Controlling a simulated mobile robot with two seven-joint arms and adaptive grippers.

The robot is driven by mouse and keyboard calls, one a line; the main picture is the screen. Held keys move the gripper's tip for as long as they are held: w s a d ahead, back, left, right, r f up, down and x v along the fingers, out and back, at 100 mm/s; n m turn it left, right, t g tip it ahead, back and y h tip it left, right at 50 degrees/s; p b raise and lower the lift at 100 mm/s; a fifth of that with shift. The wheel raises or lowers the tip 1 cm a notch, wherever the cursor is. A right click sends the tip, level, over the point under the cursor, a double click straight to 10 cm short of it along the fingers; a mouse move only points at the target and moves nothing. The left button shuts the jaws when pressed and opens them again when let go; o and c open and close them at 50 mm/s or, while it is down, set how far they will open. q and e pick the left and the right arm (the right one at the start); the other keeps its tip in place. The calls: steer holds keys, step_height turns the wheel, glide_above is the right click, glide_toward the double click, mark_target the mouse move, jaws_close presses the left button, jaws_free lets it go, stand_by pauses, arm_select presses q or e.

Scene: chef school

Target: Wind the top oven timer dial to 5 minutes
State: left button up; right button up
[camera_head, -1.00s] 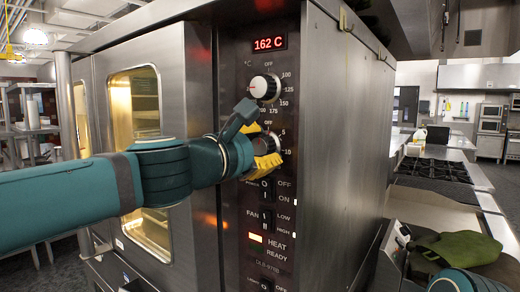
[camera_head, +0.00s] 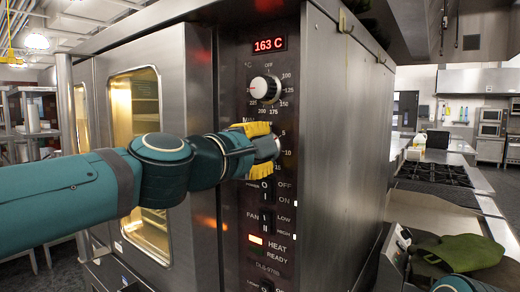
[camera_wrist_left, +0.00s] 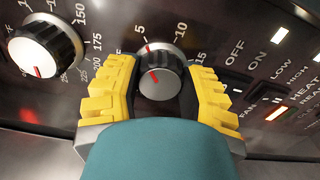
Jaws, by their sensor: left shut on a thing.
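The timer dial (camera_head: 277,147) is a round silver and black knob on the oven's dark control panel, below the temperature dial. It also shows in the left wrist view (camera_wrist_left: 160,82), where its red mark points up and slightly left, close to the printed 5. The numbers 10 and 15 lie further right. My left gripper (camera_head: 262,150) has yellow ridged fingers, one above and one below the dial in the head view. In the left wrist view the fingers (camera_wrist_left: 158,92) flank the dial and are shut on it. My right gripper is not in view.
The temperature dial (camera_head: 265,88) sits just above, under a red display (camera_head: 269,44) reading 163 C. Power and fan switches (camera_head: 267,220) lie below. The oven door (camera_head: 142,165) is left of the panel.

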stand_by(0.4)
arm_select(q)
steer(key=o, duration=1.2)
steer(key=shift+s, duration=0.1)
steer(key=v, duration=1.1)
steer(key=shift+s+a, duration=0.25)
steer(key=shift+s, duration=0.05)
